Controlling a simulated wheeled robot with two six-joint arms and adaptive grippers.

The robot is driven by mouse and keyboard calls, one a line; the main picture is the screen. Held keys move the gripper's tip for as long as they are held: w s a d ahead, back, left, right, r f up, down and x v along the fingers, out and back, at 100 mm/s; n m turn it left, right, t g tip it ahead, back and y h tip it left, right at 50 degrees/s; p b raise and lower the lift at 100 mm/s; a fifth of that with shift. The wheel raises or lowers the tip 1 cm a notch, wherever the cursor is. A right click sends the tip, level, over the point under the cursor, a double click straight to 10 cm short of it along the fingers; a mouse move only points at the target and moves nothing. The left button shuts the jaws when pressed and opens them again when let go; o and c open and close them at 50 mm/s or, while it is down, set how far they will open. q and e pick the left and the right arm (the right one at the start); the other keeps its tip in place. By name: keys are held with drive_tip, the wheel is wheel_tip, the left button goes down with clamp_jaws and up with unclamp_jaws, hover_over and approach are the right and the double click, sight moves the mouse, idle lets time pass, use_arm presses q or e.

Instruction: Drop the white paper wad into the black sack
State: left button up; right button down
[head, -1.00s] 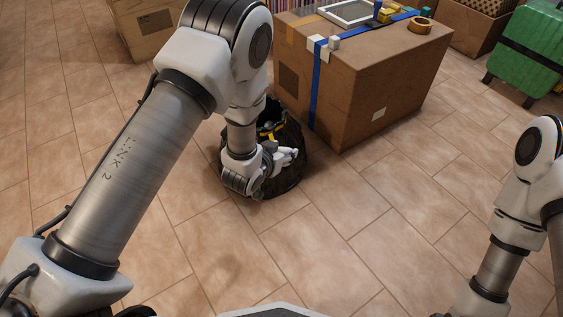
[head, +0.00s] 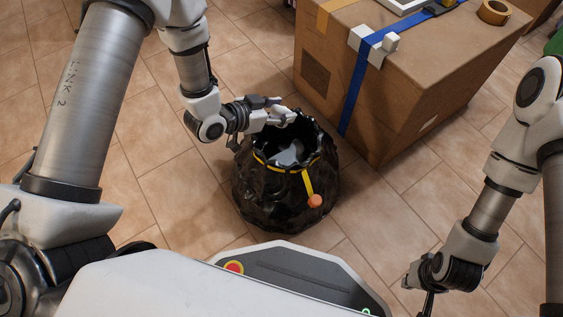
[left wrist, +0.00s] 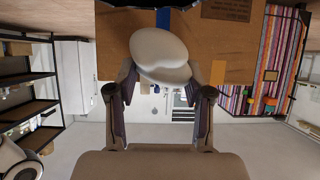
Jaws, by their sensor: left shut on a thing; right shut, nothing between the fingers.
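The black sack (head: 262,195) stands open on the floor in the head view, with a yellow drawstring and an orange toggle. Pale grey, crumpled-looking contents (head: 288,153) show inside it. My left gripper (head: 274,115) is at the far left part of the sack's rim, reaching in from the left. It is shut on the white paper wad, a smooth pale rounded lump (left wrist: 160,52) between the fingertips in the left wrist view. In the head view the wad is hard to tell from the pale fingers. My right gripper (head: 428,303) is shut and empty, low at the right.
A large cardboard box (head: 400,95) with a blue strap (head: 355,88) stands close behind the sack on the right. A tape roll (head: 494,11) lies on it. Tiled floor (head: 150,180) is clear left of the sack. A striped thing (left wrist: 262,85) and shelves (left wrist: 30,95) show in the left wrist view.

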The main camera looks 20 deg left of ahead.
use_arm(q)
drive_tip(key=shift+s+d+f, duration=0.15)
drive_tip(key=shift+s+f, duration=0.15)
drive_tip(key=shift+f, duration=0.05)
drive_tip(key=shift+f+b, duration=0.35)
drive_tip(key=shift+b, duration=0.25)
wheel_tip(320, 180, down, 5)
drive_tip(key=b, duration=0.4)
drive_tip(key=shift+r+b, duration=0.2)
drive_tip(key=shift+b, duration=0.1)
drive_tip(key=o, duration=1)
